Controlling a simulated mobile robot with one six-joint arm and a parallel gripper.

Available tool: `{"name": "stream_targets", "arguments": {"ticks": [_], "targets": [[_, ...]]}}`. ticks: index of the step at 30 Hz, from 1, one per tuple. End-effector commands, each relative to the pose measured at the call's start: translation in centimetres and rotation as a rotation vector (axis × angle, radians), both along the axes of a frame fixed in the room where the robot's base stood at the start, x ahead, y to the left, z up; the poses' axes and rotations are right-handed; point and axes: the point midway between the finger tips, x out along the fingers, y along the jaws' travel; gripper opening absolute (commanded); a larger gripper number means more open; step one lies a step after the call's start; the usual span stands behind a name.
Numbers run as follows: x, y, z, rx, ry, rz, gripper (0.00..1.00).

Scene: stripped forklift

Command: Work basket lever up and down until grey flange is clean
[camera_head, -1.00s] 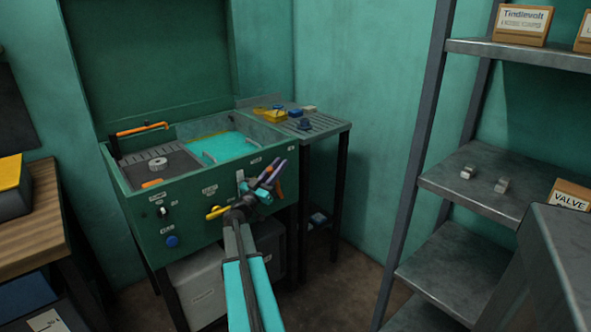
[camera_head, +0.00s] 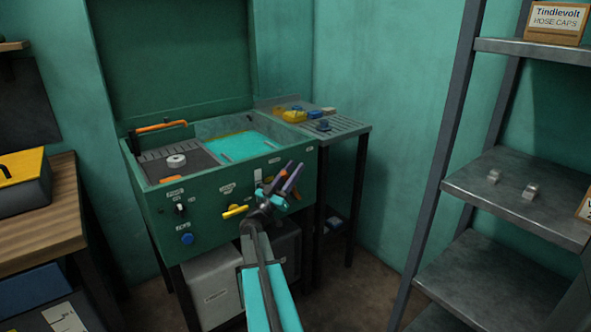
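The grey flange (camera_head: 176,161), a small pale ring, lies on the dark ribbed left part of the green wash station (camera_head: 152,208). The basin (camera_head: 238,146) to its right holds turquoise liquid. I see no clear basket. A pale slotted plate (camera_head: 258,178) is on the front panel, and an orange piece (camera_head: 296,194) shows beside my gripper; I cannot tell which is the basket lever. My gripper (camera_head: 287,178), with purplish fingers, is in front of the panel's right part. Its fingers look apart, with nothing clearly between them. Whether it touches the panel is hidden.
A yellow knob (camera_head: 235,211), black switch (camera_head: 180,209) and blue button (camera_head: 187,239) are on the panel. An orange-handled bar (camera_head: 162,126) is at the back left. A slatted side table (camera_head: 345,126) holds small items. Grey shelves (camera_head: 520,200) stand right, a wooden bench (camera_head: 40,235) left.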

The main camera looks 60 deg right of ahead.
Motion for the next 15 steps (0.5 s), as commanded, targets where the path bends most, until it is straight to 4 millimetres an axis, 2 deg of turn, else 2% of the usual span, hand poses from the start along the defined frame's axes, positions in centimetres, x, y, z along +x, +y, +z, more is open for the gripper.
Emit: {"name": "stream_targets", "arguments": {"ticks": [15], "targets": [[-0.03,0.04,0.80,-0.003,-0.001,0.001,0.36]]}}
